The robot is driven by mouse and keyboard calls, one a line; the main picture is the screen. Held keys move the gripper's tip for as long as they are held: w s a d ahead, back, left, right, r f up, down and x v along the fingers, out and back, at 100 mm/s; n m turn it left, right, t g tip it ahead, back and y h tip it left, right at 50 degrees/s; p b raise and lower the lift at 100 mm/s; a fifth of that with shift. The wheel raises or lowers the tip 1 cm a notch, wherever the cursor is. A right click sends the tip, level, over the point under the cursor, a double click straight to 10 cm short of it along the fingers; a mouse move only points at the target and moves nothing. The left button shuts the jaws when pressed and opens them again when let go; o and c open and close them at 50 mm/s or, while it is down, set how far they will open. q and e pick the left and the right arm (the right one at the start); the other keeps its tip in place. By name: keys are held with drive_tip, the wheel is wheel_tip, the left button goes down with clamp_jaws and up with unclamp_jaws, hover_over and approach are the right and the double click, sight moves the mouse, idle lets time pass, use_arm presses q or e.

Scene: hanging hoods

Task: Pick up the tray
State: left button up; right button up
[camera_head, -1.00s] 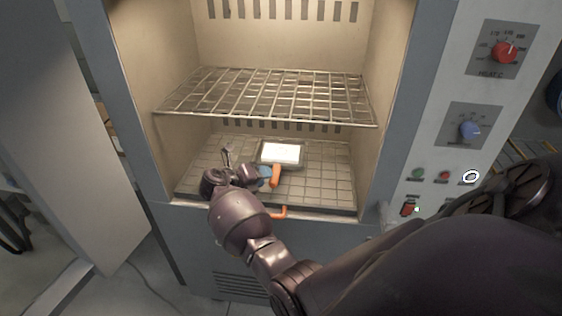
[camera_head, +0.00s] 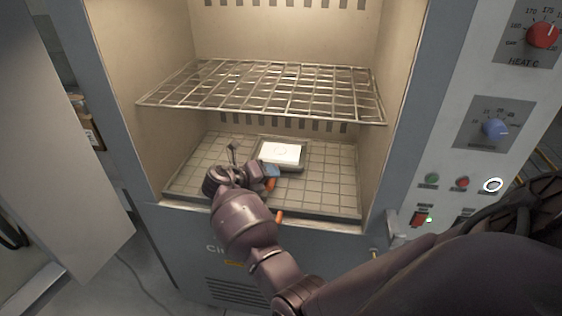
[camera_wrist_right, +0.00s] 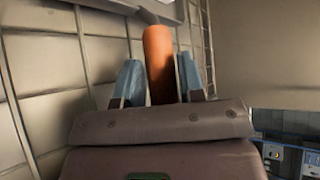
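The small grey tray (camera_head: 301,160) with a white sheet-like face sits on the oven's tiled floor, below the wire rack. My right gripper (camera_head: 270,178) is inside the chamber at the tray's near side, with a blue finger and an orange handle (camera_head: 269,185) beside it. In the right wrist view the orange handle (camera_wrist_right: 160,62) stands between the two blue fingers of my right gripper (camera_wrist_right: 160,75). The fingers lie close along both sides of it; whether they clamp it I cannot tell. My left gripper is not in view.
The wire rack (camera_head: 262,92) spans the chamber above the tray. Side walls and the raised front lip (camera_head: 335,214) bound the space. An orange piece (camera_head: 279,217) shows at the lip. The control panel (camera_head: 487,130) is right, the open door (camera_head: 60,160) left.

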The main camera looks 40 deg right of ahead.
drive_tip(key=shift+r, duration=0.1)
drive_tip(key=c, duration=0.6)
clamp_jaws()
drive_tip(key=shift+r, duration=0.1)
